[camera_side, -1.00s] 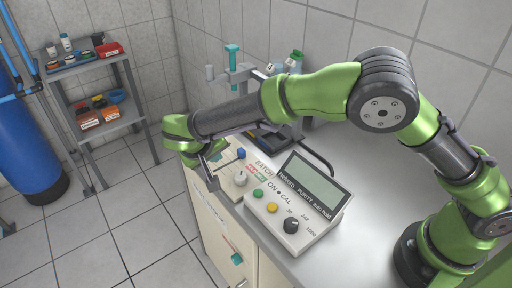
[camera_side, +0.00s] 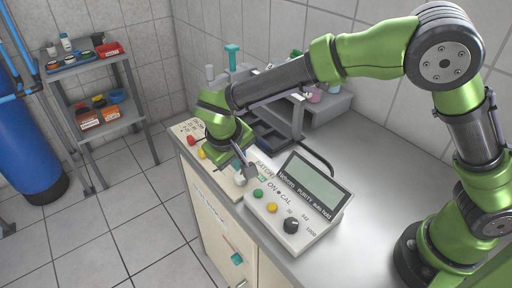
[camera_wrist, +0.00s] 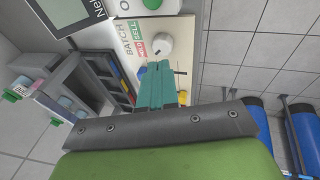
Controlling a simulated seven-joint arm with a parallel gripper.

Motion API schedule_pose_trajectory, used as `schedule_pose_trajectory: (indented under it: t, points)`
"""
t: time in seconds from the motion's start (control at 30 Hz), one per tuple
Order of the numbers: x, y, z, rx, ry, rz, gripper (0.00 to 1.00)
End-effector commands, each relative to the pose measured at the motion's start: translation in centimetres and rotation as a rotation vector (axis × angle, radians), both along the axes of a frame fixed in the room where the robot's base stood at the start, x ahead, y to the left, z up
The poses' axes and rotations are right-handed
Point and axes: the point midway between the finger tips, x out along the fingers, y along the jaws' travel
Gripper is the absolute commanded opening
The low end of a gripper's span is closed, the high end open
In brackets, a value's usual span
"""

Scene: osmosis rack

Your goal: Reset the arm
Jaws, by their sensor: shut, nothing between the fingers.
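My gripper (camera_side: 247,168) is low over the bench-top control panel (camera_side: 184,128), close to its white knob (camera_side: 239,180). In the wrist view the teal fingers of my gripper (camera_wrist: 158,72) are together with nothing between them. They point towards the white knob (camera_wrist: 162,45), beside the red and green batch label (camera_wrist: 130,46). I cannot tell whether the fingertips touch the panel. My arm hides part of the panel in the side view.
A purity meter (camera_side: 312,185) with buttons and a dial stands right of my gripper. A grey rack with bottles (camera_side: 315,94) is behind. The bench right of the meter is clear.

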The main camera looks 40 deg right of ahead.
Motion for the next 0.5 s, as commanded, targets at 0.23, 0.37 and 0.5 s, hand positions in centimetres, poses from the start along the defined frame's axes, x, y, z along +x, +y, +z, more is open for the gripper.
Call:
schedule_pose_trajectory:
  t: [0.23,0.37,0.5]
  points:
    - [-5.4,-6.3,5.7,0.277,0.043,-0.035,0.0]
    - [-8.6,-9.3,8.4,0.41,-0.002,-0.061,0.0]
    - [-12.3,-12.2,10.6,0.522,-0.091,-0.101,0.0]
